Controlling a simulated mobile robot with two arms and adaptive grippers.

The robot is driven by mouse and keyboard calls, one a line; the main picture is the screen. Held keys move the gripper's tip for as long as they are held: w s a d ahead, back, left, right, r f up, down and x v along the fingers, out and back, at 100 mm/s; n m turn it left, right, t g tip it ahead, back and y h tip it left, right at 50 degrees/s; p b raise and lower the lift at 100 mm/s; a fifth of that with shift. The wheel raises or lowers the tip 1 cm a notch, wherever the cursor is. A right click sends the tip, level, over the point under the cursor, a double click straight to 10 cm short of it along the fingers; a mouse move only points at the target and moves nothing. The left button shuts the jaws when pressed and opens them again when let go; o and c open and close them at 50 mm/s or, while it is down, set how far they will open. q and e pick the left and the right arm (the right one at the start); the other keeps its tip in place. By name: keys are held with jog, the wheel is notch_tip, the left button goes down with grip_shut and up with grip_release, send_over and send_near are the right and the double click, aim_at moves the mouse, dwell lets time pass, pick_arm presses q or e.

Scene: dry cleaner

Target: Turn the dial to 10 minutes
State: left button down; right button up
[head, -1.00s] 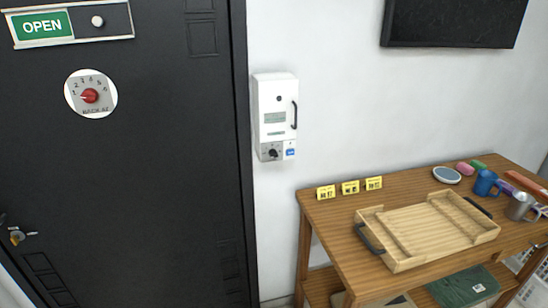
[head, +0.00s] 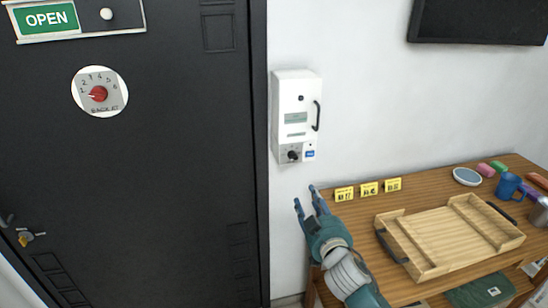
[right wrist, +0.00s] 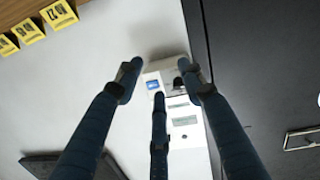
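A white wall box (head: 296,112) with a black handle hangs on the wall right of the dark door. Its small dark dial (head: 293,155) sits at its lower left, beside a blue button (head: 310,154). My right gripper (head: 308,195) is below the box, fingers pointing up, spread apart and empty. In the right wrist view the open fingers (right wrist: 158,80) frame the box, and the dial (right wrist: 178,82) shows beside one fingertip; I cannot tell if they touch there. Another dial, red on a round white plate (head: 98,93), is on the door. My left gripper is out of view.
A wooden table (head: 362,208) stands at the right, with a wooden tray (head: 480,235), yellow number tags (head: 369,189), a blue mug (head: 508,186) and a small dish (head: 467,176). A dark panel (head: 480,22) hangs above. The door (head: 170,180) fills the left.

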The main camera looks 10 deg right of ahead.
jog(key=t, duration=0.1)
send_near(293, 157)
jog(key=s+f, duration=0.1)
jog(key=s, duration=0.1)
jog(key=w+p, duration=0.2)
jog(key=w, duration=0.8)
jog(key=shift+w, duration=0.25)
jog(key=shift+d+r, duration=0.1)
grip_shut()
